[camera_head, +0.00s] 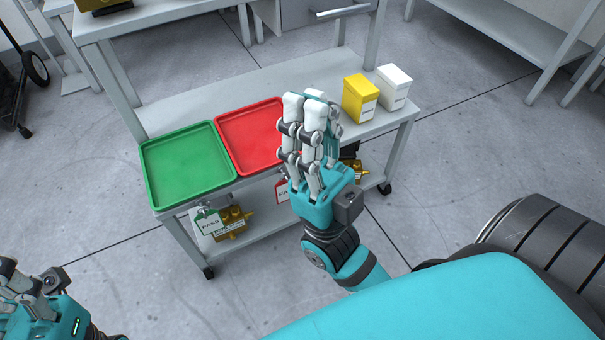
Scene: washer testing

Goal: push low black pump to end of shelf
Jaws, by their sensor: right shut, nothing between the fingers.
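My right gripper (310,108) is shut and empty, with its pale fingertips pointing toward the back of the cart. It hangs over the right side of the red tray (248,137) and the shelf beside it. A small dark part (350,150) shows just right of the hand, mostly hidden by it; I cannot tell if it is the low black pump. A brass-coloured part (353,171) shows below it, near the lower shelf. My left gripper (12,273) is at the lower left edge, away from the cart and partly cut off; its opening is unclear.
A green tray (185,165) sits left of the red one. A yellow box (360,98) and a white box (394,87) stand at the cart's right end. Below, a brass part (231,220) sits on the lower shelf (262,226) near a hanging PASS tag (209,223).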

